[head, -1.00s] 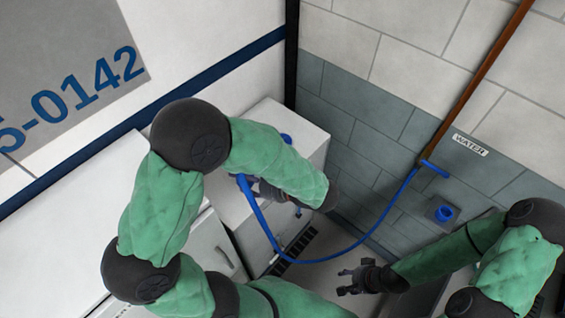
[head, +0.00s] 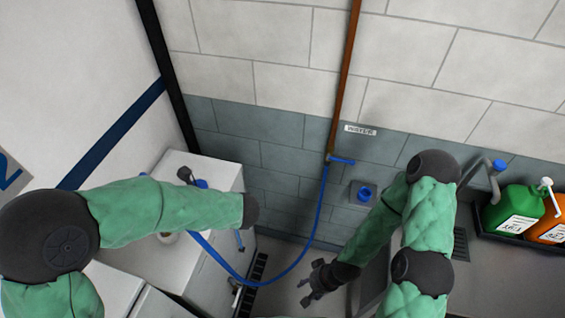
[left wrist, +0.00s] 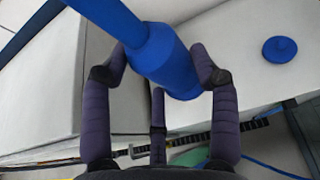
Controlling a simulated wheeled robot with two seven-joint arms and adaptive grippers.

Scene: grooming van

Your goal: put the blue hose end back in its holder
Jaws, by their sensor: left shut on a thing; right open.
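The blue hose end (left wrist: 165,55) is a thick blue cylinder in the left wrist view. My left gripper (left wrist: 165,70) is shut on it. The blue hose (head: 318,215) hangs in a loop from the wall tap to my left gripper. The holder (head: 365,194) is a blue ring on a grey square plate on the tiled wall, below and right of the WATER label; it looks empty. My right gripper (head: 313,283) is open and empty, below and left of the holder.
The white cabinet (head: 220,173) stands in the corner, with a blue round knob (left wrist: 280,49) on top. The tap (head: 342,160) ends a copper pipe. Green (head: 514,212) and orange (head: 553,220) jugs stand at the right. Wall around the holder is clear.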

